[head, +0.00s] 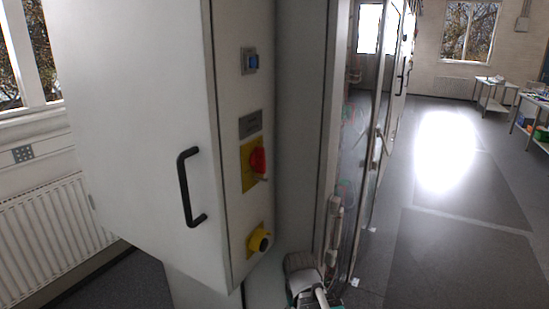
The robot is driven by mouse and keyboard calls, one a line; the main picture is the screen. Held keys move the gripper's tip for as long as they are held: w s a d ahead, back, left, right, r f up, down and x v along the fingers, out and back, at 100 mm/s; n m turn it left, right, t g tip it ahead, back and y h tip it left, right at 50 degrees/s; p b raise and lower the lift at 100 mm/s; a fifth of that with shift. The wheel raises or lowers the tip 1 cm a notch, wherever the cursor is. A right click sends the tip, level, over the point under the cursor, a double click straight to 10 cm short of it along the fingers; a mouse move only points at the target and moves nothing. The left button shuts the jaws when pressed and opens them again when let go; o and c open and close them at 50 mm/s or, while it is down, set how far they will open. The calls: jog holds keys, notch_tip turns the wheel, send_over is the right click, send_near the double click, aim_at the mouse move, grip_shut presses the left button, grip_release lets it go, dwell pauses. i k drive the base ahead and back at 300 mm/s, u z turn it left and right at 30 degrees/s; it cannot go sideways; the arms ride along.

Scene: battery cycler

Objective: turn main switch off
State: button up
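The main switch (258,161) is a red rotary knob on a yellow plate. It sits on the narrow front panel of the light grey cabinet (130,130), near the picture's middle. The knob stands out from the panel and appears roughly upright; its exact on or off position is too small to read. Part of my arm shows at the bottom centre, below and to the right of the switch. My gripper's fingers are not visible, and nothing touches the switch.
A blue switch (251,61) is higher on the panel, and a dark round button on a yellow base (259,241) is lower. A black handle (190,187) juts from the cabinet's left face. Glazed doors (352,150) stand right of the panel. Open floor (455,240) lies farther right.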

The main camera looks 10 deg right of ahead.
aim_at(257, 159)
jog(key=z, duration=0.45)
jog(key=k, duration=1.75)
jog(key=u, duration=0.45)
jog(key=i, duration=1)
jog(key=z, duration=0.1)
